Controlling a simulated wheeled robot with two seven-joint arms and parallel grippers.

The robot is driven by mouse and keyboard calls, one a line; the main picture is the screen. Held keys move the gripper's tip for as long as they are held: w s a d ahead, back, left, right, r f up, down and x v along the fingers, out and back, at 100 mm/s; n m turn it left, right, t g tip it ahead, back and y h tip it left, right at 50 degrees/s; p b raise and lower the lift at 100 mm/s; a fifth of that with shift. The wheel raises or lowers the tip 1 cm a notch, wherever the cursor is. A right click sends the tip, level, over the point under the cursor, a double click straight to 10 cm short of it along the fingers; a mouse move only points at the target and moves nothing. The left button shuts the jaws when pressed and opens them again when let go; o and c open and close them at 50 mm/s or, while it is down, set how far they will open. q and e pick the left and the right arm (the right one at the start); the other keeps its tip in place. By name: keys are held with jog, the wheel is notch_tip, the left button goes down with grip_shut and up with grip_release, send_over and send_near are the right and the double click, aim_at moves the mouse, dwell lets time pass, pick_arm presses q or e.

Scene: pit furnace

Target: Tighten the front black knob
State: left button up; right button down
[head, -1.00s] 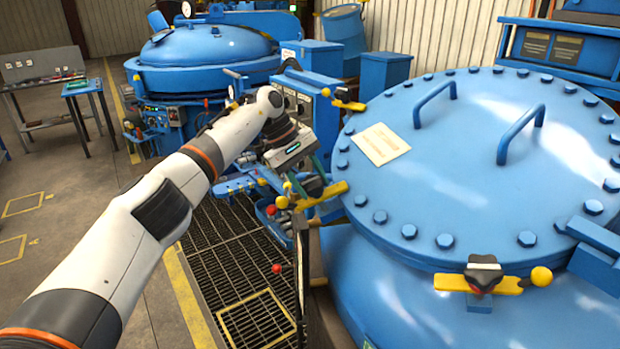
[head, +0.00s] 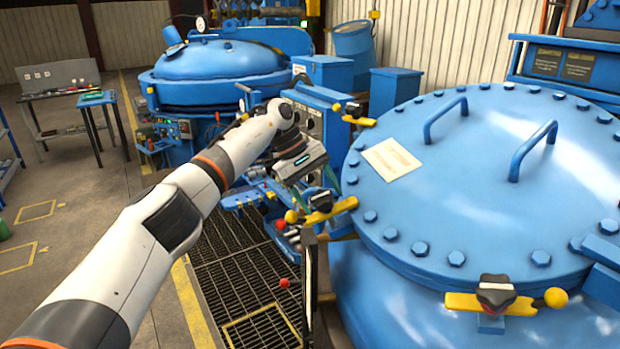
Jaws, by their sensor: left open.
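The large blue furnace lid (head: 480,190) carries yellow clamp arms with black knobs. The front black knob (head: 496,292) sits on a yellow clamp with a yellow ball end at the lid's near edge, clear of my arm. Another black knob (head: 321,202) is on the clamp at the lid's left edge, and one more (head: 355,110) is at its far left edge. My left gripper (head: 312,182) is open and close above the left-edge knob; its fingers are small and partly blend with the background, so contact cannot be told. My right gripper is out of view.
A dark walkway grating (head: 235,270) runs left of the furnace, with a thin dark post (head: 309,285) beside the lid. Blue control cabinets (head: 318,110) stand behind my left gripper. A second furnace (head: 220,60) and a workbench (head: 58,85) are farther back.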

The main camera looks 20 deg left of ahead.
pick_arm(q)
jog(key=p+v, duration=0.2)
jog(key=v, duration=0.9)
jog(key=shift+r, duration=0.2)
jog(key=shift+a, duration=0.1)
